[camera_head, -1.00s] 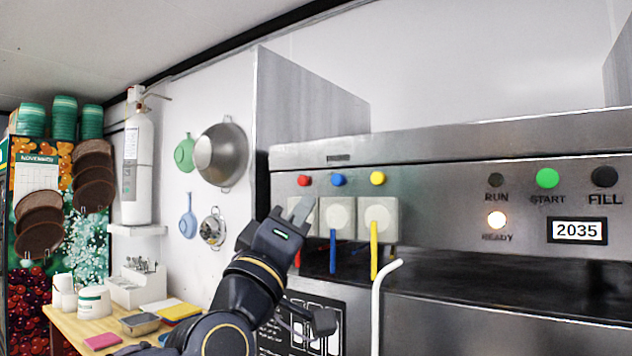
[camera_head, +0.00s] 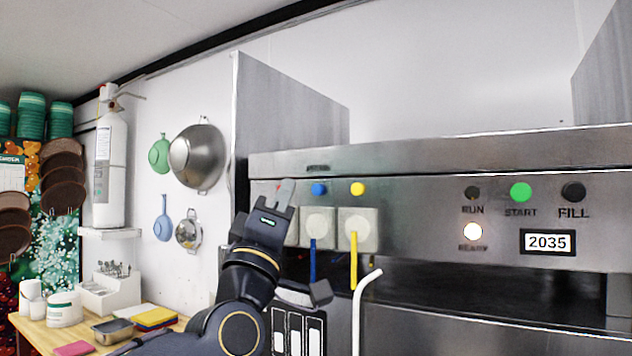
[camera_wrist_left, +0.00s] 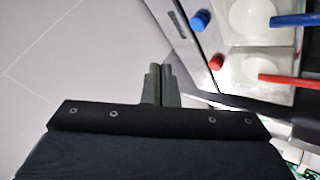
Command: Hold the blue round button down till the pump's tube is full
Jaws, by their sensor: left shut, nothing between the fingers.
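The blue round button (camera_head: 319,189) is on the steel panel, between the yellow button (camera_head: 358,188) and the red button, which my gripper mostly hides in the head view. My left gripper (camera_head: 284,188) is shut and empty, its tips in front of the red button's place, left of the blue one. In the left wrist view, the shut fingers (camera_wrist_left: 162,70) are apart from the blue button (camera_wrist_left: 201,20) and red button (camera_wrist_left: 216,62). Below the blue button is a white box (camera_head: 318,226) with a blue strip (camera_head: 312,262). Its fill level cannot be told.
Further right are the green START button (camera_head: 521,192) and a 2035 display (camera_head: 548,242). A wooden counter (camera_head: 35,334) is at lower left.

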